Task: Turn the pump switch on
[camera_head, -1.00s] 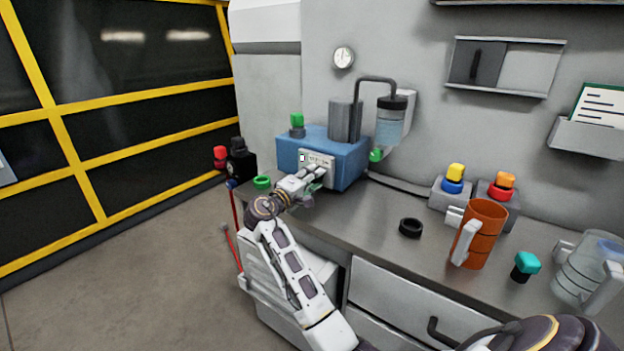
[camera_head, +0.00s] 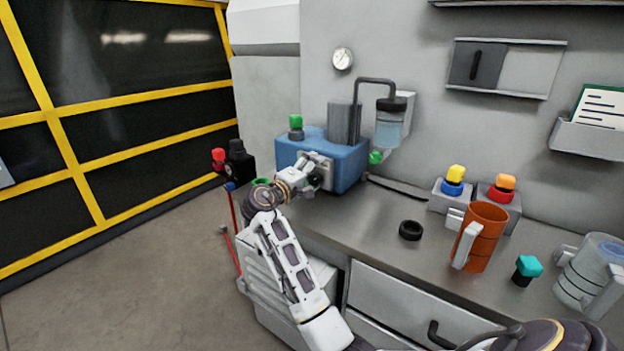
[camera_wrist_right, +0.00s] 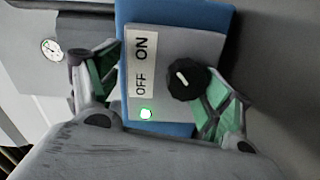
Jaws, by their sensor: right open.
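The blue pump box (camera_head: 352,166) stands on the bench with a pale switch panel on its front. In the right wrist view the panel (camera_wrist_right: 185,45) has a label (camera_wrist_right: 141,62) reading ON and OFF. Beside it is a black knob (camera_wrist_right: 188,82) whose white mark slants toward the ON side. In the head view the gripper covers much of the panel. My left gripper is out of view.
A round gauge (camera_head: 343,58) hangs on the wall. On the bench to the right are a black ring (camera_head: 410,230), an orange mug (camera_head: 484,238), a teal-capped piece (camera_head: 528,268) and a clear jug (camera_head: 592,272). Red and black knobs (camera_head: 236,160) stand at the left.

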